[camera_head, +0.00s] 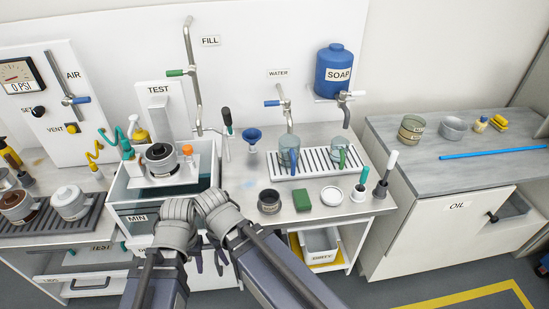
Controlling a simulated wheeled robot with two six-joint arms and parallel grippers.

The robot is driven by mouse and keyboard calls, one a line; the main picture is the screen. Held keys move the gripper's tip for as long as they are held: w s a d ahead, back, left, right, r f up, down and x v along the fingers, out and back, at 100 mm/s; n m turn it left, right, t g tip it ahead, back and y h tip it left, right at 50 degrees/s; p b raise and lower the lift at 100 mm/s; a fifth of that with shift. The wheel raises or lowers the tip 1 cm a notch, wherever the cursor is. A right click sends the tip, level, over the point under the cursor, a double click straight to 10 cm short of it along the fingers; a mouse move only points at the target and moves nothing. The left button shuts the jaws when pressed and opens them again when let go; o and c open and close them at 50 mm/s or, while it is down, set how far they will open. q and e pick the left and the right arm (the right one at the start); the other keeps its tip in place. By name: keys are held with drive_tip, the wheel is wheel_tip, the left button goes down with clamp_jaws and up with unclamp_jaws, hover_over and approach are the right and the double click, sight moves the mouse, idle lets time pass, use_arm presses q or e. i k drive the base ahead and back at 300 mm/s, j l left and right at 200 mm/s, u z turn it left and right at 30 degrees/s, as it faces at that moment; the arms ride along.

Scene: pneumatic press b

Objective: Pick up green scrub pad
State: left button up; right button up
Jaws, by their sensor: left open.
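The green scrub pad (302,200) lies flat on the grey worktop, between a dark round cup (269,202) and a white round dish (332,196). My left gripper (209,266) shows as small dark fingers low in front of the bench, partly hidden by my grey arm links. It is open, with nothing seen in it, and is apart from the pad, to its left and lower in the picture. I cannot make out my right gripper; its arm crosses the bottom middle of the view.
Brushes in holders (359,192) stand right of the dish. A drying rack (318,160) with cups lies behind the pad. The water-filled sink (131,212) is to the left. A white bin (319,243) sits below the worktop. The oil counter (385,122) is at right.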

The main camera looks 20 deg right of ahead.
sight(302, 200)
drive_tip(key=i+j+z, duration=0.15)
drive_tip(key=j+z, duration=0.2)
drive_tip(key=i+j+z, duration=0.1)
drive_tip(key=j+z, duration=0.65)
drive_tip(key=i+l, duration=0.05)
drive_tip(key=l, duration=0.05)
